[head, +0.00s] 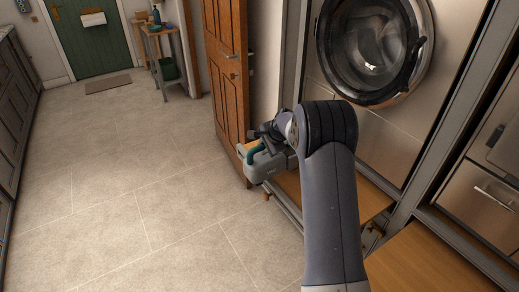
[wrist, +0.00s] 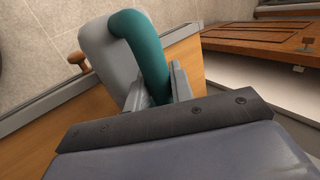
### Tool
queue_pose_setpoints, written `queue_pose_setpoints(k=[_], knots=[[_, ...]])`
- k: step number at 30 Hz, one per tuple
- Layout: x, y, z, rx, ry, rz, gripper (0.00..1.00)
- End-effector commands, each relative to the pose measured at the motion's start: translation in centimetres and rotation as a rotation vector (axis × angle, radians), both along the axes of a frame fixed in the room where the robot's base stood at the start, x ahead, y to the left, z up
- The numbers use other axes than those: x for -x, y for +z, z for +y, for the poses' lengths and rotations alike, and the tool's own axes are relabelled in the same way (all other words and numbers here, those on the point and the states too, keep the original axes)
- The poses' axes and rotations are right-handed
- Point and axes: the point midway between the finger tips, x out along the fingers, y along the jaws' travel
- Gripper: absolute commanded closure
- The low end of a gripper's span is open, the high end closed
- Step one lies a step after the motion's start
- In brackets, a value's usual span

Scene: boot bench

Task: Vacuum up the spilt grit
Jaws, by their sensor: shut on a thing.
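A hand vacuum with a grey body (head: 256,172) and a teal handle is at the end of my arm in the head view, over the left end of a low wooden surface below the washing machine. In the wrist view its grey body (wrist: 102,48) and teal handle (wrist: 150,60) show close up. My gripper (wrist: 158,92) is shut on the teal handle, one finger on each side. I cannot tell whether the vacuum touches the wood beneath it. I can make out no spilt grit in either view.
An orange-brown wooden door (head: 226,75) stands open just left of the vacuum. A round-windowed washing machine (head: 375,45) is behind my arm. A small side table (head: 160,32) stands farther back near a green door (head: 92,35). The tiled floor (head: 130,170) at left is clear.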

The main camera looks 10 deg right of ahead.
Motion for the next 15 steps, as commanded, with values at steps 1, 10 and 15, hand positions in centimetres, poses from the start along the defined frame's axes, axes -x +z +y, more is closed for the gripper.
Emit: queue_pose_setpoints(k=[1,10,15], knots=[[-0.3,0.2,-0.4,0.001,-0.002,-0.006,1.00],[-0.9,0.3,-2.2,0.002,-0.001,-0.007,1.00],[-1.3,0.3,-3.2,0.002,-0.002,-0.006,1.00]])
